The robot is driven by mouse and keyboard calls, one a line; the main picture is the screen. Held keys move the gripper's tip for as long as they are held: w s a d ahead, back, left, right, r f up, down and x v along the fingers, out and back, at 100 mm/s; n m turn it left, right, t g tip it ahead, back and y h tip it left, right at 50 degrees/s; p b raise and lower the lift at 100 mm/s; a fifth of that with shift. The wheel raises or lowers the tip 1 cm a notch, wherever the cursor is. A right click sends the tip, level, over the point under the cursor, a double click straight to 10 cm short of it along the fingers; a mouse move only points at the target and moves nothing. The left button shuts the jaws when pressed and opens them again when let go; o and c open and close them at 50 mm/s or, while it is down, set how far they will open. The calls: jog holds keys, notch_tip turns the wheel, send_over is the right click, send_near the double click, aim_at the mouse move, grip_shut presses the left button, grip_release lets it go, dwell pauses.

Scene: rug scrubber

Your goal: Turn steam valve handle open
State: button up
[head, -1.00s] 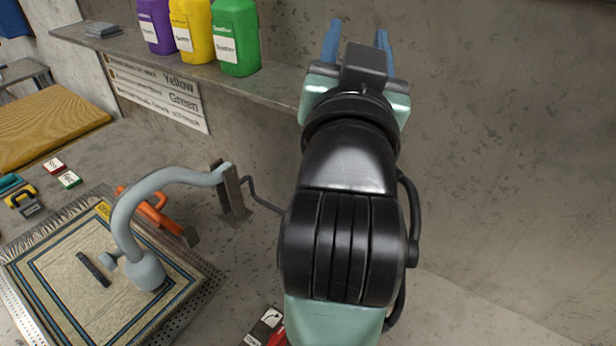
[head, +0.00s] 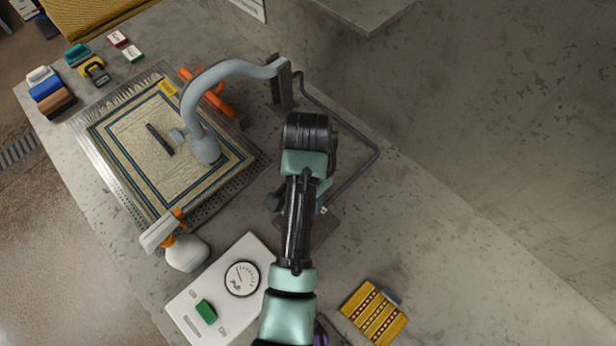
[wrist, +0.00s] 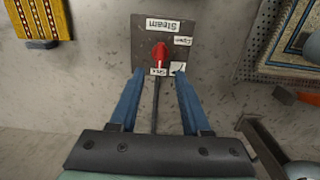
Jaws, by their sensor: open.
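The steam valve is a dark square plate (wrist: 150,28) in the wrist view, with an upside-down "Steam" label. Its red handle (wrist: 161,51) is in the middle of the plate, its long axis running towards the "Shut" label at the plate's lower edge. The "Open" label is to the right of the handle. My gripper (wrist: 157,73) is open and empty, its blue fingers on either side of the plate's lower part in the picture and apart from the handle. In the head view the plate (head: 322,230) is partly hidden under my arm; the handle is hidden.
A bent pipe (head: 352,180) runs from the wall bracket to near the plate. A curved grey scrubber arm (head: 190,95) stands over the rug (head: 140,180). A gauge panel (head: 222,290), spray bottle (head: 185,252) and yellow patterned cloth (head: 374,312) are nearby.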

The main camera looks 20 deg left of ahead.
notch_tip(320, 180, down, 9)
jog(key=shift+r+p, duration=0.15)
jog(key=shift+p, duration=0.15)
grip_shut()
dwell(0.3)
